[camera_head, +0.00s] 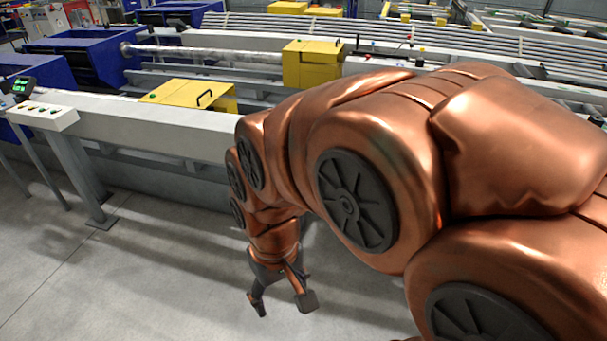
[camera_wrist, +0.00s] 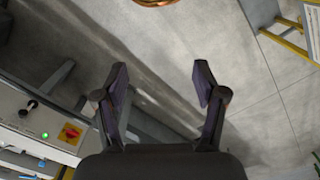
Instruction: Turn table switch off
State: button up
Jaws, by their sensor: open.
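My gripper (camera_head: 283,303) hangs low over the bare floor, in front of the runout table (camera_head: 150,125), its fingers spread and empty. In the wrist view the open fingers (camera_wrist: 161,80) have only floor between them. A red rotary switch on a yellow plate (camera_wrist: 70,133) shows at the lower left of the wrist view, on a pale panel (camera_wrist: 12,112). A lit green lamp (camera_wrist: 44,135) and a black knob (camera_wrist: 28,107) are beside it. The gripper is apart from the switch. The switch's setting is too small to read. I cannot make out this switch in the head view.
A white control box (camera_head: 42,116) with several buttons and a small display (camera_head: 22,86) stands at the far left. A yellow frame (camera_wrist: 290,38) is at the wrist view's upper right. The floor (camera_head: 150,275) is clear.

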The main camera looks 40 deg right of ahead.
jog(key=o, duration=0.3)
jog(key=w+d+f+m+t+b, duration=0.1)
jog(key=w+d+f+b, duration=0.1)
jog(key=w, duration=0.4)
jog(key=w+d+f+m+t+h+b, duration=0.1)
jog(key=w+d+f+m+t+b, duration=0.1)
jog(key=w+d+f, duration=0.2)
jog(key=w, duration=0.3)
jog(key=shift+w, duration=0.25)
jog(key=w+d+f+m+t+h+b, duration=0.1)
jog(key=w+d+f+t+h+b, duration=0.15)
jog(key=w+d, duration=0.4)
jog(key=w+d+f+m+t+h+b, duration=0.1)
jog(key=w+d+f+m+b, duration=0.2)
jog(key=w+d, duration=0.35)
jog(key=shift+w+d+f+m+t+h+b, duration=0.6)
jog(key=shift+w+d+f+h+b, duration=1.65)
jog(key=shift+d, duration=3.2)
jog(key=shift+w+d+f+m+t+h+b, duration=0.35)
jog(key=shift+w+d+f+t+h+b, duration=0.75)
jog(key=shift+w+d+f+b, duration=3.3)
jog(key=shift+w+d+f+m+t+h+b, duration=0.75)
jog(key=shift+w+d+h, duration=1.3)
jog(key=shift+d, duration=4.5)
jog(key=shift+w+f+n, duration=0.1)
jog(key=shift+w+n, duration=0.05)
jog(key=shift+n, duration=0.15)
jog(key=c, duration=1.2)
